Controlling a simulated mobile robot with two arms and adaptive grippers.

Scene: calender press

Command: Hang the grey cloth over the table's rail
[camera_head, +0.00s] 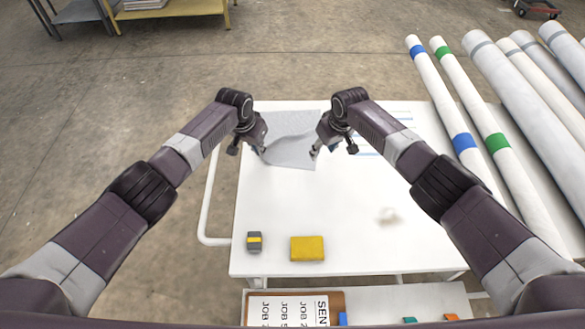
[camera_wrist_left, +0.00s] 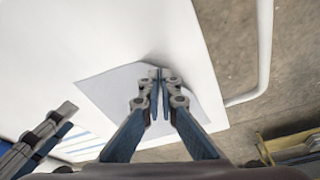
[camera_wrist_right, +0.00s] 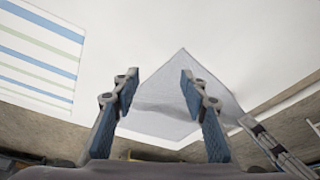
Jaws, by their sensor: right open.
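The grey cloth (camera_head: 293,150) lies on the far left part of the white table (camera_head: 330,210), with a raised fold near my left gripper (camera_head: 262,151). In the left wrist view the fingers are together on the edge of the cloth (camera_wrist_left: 110,88), pinching it. My right gripper (camera_head: 314,153) is open at the cloth's right side. In the right wrist view its fingers are apart, with the cloth (camera_wrist_right: 185,100) beyond and beside them and nothing clearly held. The white rail (camera_head: 207,195) runs along the table's left side; it also shows in the left wrist view (camera_wrist_left: 264,50).
A yellow block (camera_head: 307,248) and a small dark grey block with a yellow band (camera_head: 254,242) lie near the table's front edge. Striped print (camera_wrist_right: 40,55) lies right of the cloth. Long white rolls (camera_head: 520,100) lie at the right. Open floor lies left of the rail.

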